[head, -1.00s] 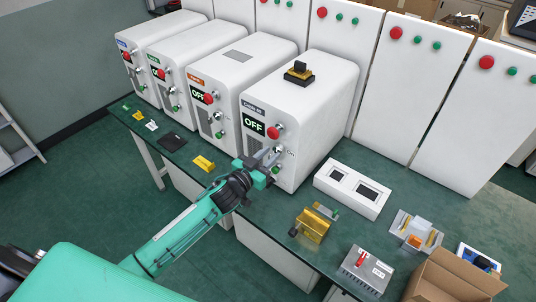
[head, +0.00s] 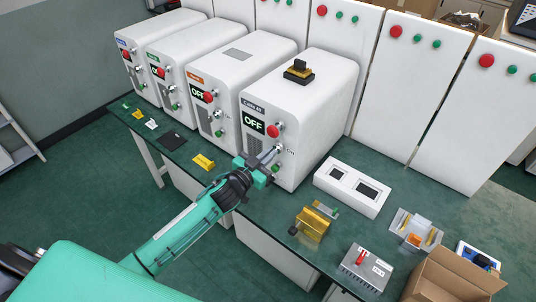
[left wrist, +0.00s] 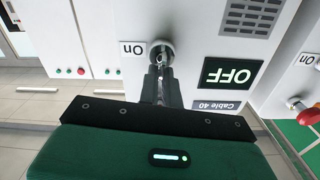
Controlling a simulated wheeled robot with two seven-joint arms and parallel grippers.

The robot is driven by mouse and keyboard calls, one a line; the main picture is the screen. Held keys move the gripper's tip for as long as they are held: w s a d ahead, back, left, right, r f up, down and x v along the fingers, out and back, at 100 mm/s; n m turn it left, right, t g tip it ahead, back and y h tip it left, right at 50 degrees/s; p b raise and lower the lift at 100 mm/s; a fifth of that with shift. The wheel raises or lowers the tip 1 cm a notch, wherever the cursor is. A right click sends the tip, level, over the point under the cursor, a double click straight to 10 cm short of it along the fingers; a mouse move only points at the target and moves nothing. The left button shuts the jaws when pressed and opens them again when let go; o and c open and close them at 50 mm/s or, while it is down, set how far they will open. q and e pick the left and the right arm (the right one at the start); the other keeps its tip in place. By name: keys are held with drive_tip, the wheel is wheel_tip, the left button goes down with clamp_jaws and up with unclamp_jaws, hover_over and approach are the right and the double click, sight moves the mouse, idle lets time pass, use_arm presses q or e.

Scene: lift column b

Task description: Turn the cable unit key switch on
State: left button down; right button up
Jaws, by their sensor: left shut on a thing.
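The cable unit (head: 300,120) is the nearest white box in the row, with a dark display reading "OFF" (head: 252,126) and a red button (head: 273,131). Its label reads "Cable 40" in the left wrist view, which shows the panel upside down with the display (left wrist: 231,73). The key switch (left wrist: 161,50) is a round metal lock beside an "On" label. My left gripper (left wrist: 160,72) is shut on the key at this switch. In the head view my left gripper (head: 273,155) reaches the front panel and partly hides the switch. My right gripper is out of view.
Similar white units stand to the left. On the green bench are a yellow block (head: 204,162), a white two-socket box (head: 352,188), a brass fixture (head: 313,224), a grey finned block (head: 366,270) and an open cardboard box (head: 450,278). White cabinets stand behind.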

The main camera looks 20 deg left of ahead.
use_arm(q)
drive_tip(key=m, duration=0.6)
drive_tip(key=d+m+b, duration=0.1)
drive_tip(key=m, duration=0.3)
drive_tip(key=shift+s+f, duration=0.2)
drive_tip(key=shift+f, duration=0.15)
drive_tip(key=shift+m, duration=0.3)
drive_tip(key=c, duration=1.6)
unclamp_jaws()
